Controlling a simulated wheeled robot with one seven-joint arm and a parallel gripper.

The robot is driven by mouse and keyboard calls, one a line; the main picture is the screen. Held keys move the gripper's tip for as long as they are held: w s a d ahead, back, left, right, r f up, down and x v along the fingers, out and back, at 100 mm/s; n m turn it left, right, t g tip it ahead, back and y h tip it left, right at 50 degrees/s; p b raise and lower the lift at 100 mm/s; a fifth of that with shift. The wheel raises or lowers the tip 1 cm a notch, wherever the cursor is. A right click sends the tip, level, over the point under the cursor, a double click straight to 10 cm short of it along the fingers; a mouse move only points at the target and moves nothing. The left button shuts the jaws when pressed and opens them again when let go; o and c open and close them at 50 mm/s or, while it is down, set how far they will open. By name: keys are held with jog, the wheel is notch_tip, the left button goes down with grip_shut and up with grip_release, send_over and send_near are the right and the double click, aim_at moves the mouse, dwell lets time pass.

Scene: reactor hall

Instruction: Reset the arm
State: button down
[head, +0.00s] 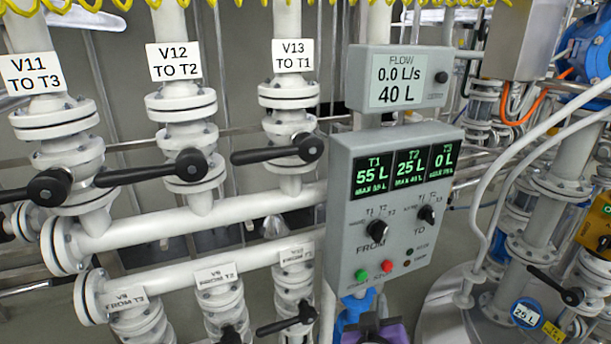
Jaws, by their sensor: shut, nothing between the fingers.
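My gripper (372,322) shows only in part at the bottom edge, as a dark and purple shape below the grey control panel (342,215). It is shut and holds nothing. Most of it and the rest of my arm are out of the picture. The panel's screens read T1 55 L, T2 25 L and T3 0 L. Below them are a FROM knob (378,232), a TO knob (427,215), a green button (361,275) and a red button (387,266). My gripper looks apart from the knobs and buttons.
A flow meter (409,82) reads 0.0 L/s and 40 L. White pipes at left carry valves with black levers, such as the V12 lever (150,172) and V13 lever (280,152). A lower lever (287,320) sticks out left of my gripper. Pipework (545,215) fills the right.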

jog(key=s+a+r+n+t+y, duration=0.2)
jog(key=s+a+t+y, duration=0.3)
jog(key=s, duration=0.6)
jog(key=s+d+m+g, duration=0.1)
jog(key=s+d+g, duration=0.1)
jog(key=s, duration=1.3)
jog(key=s+d+f+m+g, duration=0.1)
jog(key=s+d, duration=0.3)
jog(key=s, duration=1.2)
jog(key=shift+m+g+y, duration=0.4)
jog(key=shift+m, duration=0.1)
